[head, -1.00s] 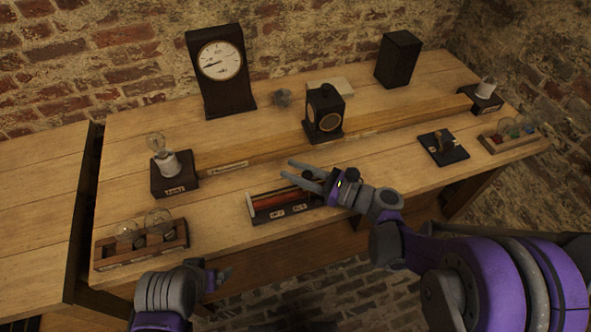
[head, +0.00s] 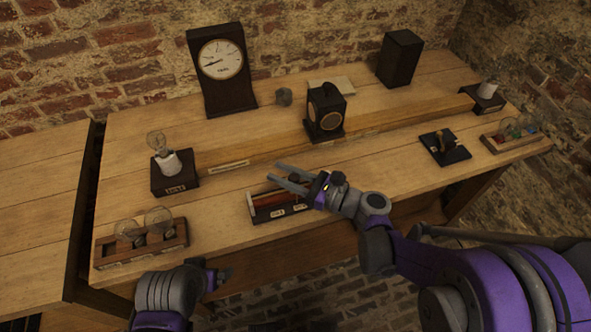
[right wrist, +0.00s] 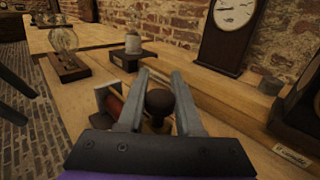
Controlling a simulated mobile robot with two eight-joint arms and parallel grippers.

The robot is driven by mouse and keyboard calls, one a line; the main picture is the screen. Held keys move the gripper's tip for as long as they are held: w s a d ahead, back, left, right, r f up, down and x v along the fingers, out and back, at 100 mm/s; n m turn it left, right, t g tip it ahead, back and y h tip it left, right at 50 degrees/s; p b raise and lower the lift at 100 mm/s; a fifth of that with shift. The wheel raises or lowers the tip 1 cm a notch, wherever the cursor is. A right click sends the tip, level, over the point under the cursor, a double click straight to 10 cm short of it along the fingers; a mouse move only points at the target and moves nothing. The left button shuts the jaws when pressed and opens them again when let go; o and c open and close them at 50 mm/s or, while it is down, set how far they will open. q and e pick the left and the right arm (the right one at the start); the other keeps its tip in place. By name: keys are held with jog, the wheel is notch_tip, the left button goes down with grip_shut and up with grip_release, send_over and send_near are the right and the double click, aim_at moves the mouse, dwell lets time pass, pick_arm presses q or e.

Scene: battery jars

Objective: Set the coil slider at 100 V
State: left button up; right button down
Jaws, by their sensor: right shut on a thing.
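The coil (head: 262,202) is a dark open-topped box with an orange-red winding, on the front of the bench. My right gripper (head: 276,172) reaches over it from the right. In the right wrist view its fingers (right wrist: 160,75) are shut on the dark round slider knob (right wrist: 160,102); part of the coil (right wrist: 111,103) shows left of them. The tall dark meter (head: 221,59) stands at the back with a white dial, its needle pointing left; its figures are too small to read. My left gripper (head: 221,275) hangs low before the bench, its jaw opening unclear.
A lamp on a dark block (head: 174,185) and a rack with two bulbs (head: 142,250) stand at the left. A black lantern-like box (head: 325,112) stands behind the coil.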

jog(key=a, duration=0.2)
jog(key=s+a, duration=0.1)
jog(key=a, duration=0.2)
jog(key=shift+s+a, duration=0.1)
jog(key=shift+s, duration=0.1)
jog(key=c, duration=0.6)
grip_release()
jog(key=v, duration=1.1)
